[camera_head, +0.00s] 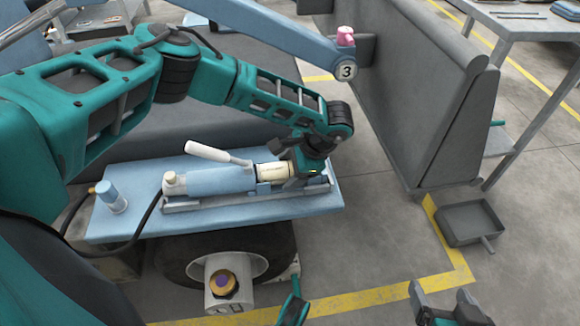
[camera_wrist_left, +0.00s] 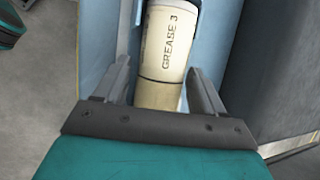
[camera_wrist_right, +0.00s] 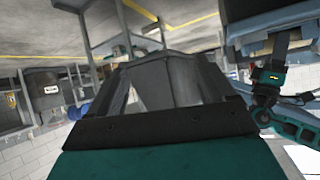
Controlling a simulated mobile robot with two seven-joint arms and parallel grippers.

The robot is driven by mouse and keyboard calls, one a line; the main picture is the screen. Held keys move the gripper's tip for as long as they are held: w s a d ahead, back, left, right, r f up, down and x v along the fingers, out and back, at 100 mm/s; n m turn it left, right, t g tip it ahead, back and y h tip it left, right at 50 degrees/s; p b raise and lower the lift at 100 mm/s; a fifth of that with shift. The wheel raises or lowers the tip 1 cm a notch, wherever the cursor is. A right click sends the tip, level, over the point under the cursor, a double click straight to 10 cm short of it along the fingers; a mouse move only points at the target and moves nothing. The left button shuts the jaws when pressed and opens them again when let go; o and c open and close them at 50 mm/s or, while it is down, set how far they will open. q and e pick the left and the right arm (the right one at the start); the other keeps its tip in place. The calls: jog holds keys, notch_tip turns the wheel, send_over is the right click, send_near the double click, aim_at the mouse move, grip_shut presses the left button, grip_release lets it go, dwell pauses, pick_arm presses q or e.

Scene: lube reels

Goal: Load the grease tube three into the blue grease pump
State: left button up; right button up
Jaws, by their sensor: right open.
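The blue grease pump (camera_head: 215,182) lies along the light blue tabletop, with a white handle (camera_head: 208,152) angled above its barrel. The cream grease tube three (camera_head: 272,171) lies in line with the barrel at its right end; how far it sits inside I cannot tell. In the left wrist view the tube (camera_wrist_left: 168,50) reads "GREASE 3". My left gripper (camera_head: 308,163) is at the tube's right end, its fingers (camera_wrist_left: 160,92) open on both sides of the tube with gaps showing. My right gripper (camera_head: 440,300) is open and empty at the bottom right, away from the pump.
A light blue cylinder (camera_head: 111,197) stands at the tabletop's left, with a black hose nearby. A blue beam (camera_head: 270,30) with a "3" disc (camera_head: 346,71) crosses above. A grey panel (camera_head: 420,110) and a tray (camera_head: 470,222) are at right. Floor between is clear.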

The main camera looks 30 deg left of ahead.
pick_arm(q)
jog(key=shift+o, duration=1.4)
pick_arm(e)
jog(key=shift+f, duration=0.1)
pick_arm(q)
jog(key=p+v, duration=0.3)
jog(key=v, duration=1)
pick_arm(e)
jog(key=shift+s+d+r+h, duration=0.2)
jog(key=shift+d+r+h, duration=0.1)
jog(key=shift+d+r, duration=0.3)
jog(key=shift+r, duration=0.1)
pick_arm(q)
jog(key=shift+f, duration=0.1)
pick_arm(e)
jog(key=shift+a+r, duration=0.1)
